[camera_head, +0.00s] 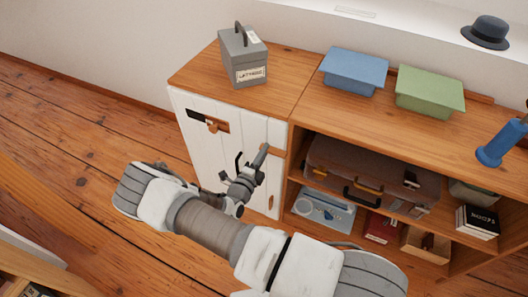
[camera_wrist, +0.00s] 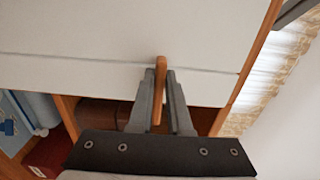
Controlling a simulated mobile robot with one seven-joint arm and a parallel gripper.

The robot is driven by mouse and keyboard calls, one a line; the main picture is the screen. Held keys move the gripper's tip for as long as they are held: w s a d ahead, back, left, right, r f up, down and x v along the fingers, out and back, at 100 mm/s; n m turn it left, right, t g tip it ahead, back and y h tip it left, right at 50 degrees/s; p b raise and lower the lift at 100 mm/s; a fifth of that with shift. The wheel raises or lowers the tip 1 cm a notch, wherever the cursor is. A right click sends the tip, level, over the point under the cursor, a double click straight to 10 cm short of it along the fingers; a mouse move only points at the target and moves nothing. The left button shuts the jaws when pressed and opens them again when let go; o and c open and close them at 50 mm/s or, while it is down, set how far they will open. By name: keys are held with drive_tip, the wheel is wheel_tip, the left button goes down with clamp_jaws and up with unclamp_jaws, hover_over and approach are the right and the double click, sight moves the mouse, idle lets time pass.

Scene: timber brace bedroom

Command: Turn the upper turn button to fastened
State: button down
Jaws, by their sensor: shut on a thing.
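The upper turn button, a slim wooden bar (camera_wrist: 160,88), stands between my gripper's fingers in the wrist view. My gripper (camera_wrist: 160,78) is shut on it, one dark finger on each side. The bar crosses at about a right angle to the long seam in the white boards. In the head view my gripper (camera_head: 263,153) is at the right edge of the white cabinet door (camera_head: 240,128) and largely hides the button. Another wooden turn button (camera_head: 270,202) sits lower on that edge, roughly upright.
A grey labelled box (camera_head: 243,58) stands on the cabinet top. Blue (camera_head: 354,70) and green (camera_head: 430,91) bins are to its right. Open shelves beside the door hold a brown suitcase (camera_head: 370,171) and books. Wooden floor is clear left of the cabinet.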

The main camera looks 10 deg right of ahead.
drive_tip(key=c, duration=0.9)
unclamp_jaws()
drive_tip(key=shift+o, duration=0.2)
drive_tip(key=p+v, duration=0.2)
drive_tip(key=v, duration=1.5)
drive_tip(key=shift+s, duration=0.2)
drive_tip(key=shift+a, duration=0.1)
